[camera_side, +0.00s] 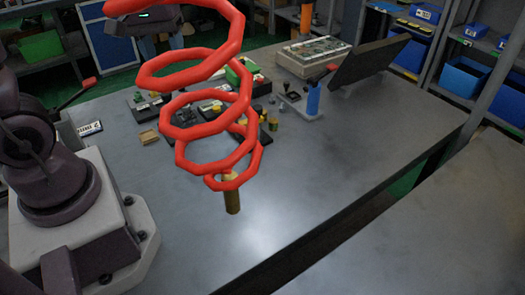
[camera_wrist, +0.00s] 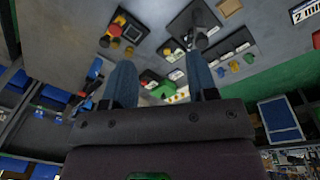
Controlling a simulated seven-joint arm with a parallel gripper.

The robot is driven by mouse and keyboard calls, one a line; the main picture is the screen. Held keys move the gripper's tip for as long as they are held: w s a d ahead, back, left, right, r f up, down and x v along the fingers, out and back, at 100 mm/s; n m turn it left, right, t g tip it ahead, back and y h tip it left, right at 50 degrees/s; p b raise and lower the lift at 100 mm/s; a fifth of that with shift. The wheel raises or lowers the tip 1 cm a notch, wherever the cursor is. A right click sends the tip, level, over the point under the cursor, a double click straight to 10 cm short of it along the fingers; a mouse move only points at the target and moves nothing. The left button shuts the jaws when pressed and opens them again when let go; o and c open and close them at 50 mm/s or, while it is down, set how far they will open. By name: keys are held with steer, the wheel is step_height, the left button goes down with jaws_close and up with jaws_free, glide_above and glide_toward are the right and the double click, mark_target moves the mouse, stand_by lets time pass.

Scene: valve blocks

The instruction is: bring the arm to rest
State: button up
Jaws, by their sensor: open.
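My gripper (camera_wrist: 162,60) shows in the wrist view as two blue-grey fingers spread wide apart, with nothing between them. Beyond the fingers in the wrist view, dark valve blocks (camera_wrist: 125,35) with red and yellow parts lie on the grey table, apart from the gripper.
A red coiled hose (camera_side: 215,155) hangs across the side view, with a brass cylinder (camera_side: 232,200) at its lower end. A blue post (camera_side: 313,98) on a base, a boxed panel (camera_side: 313,55) and a tilted dark board (camera_side: 370,58) stand at the back. The front table is clear.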

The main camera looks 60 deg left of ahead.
steer(key=s+d+r+m+t, duration=0.2)
steer(key=s+d+r+m, duration=0.1)
steer(key=d+m, duration=0.2)
steer(key=s+d+r+m+t, duration=0.2)
steer(key=d+m, duration=0.3)
steer(key=d, duration=0.3)
steer(key=shift+s+d+r, duration=0.4)
steer(key=shift+s+r, duration=0.05)
steer(key=shift+r, duration=0.45)
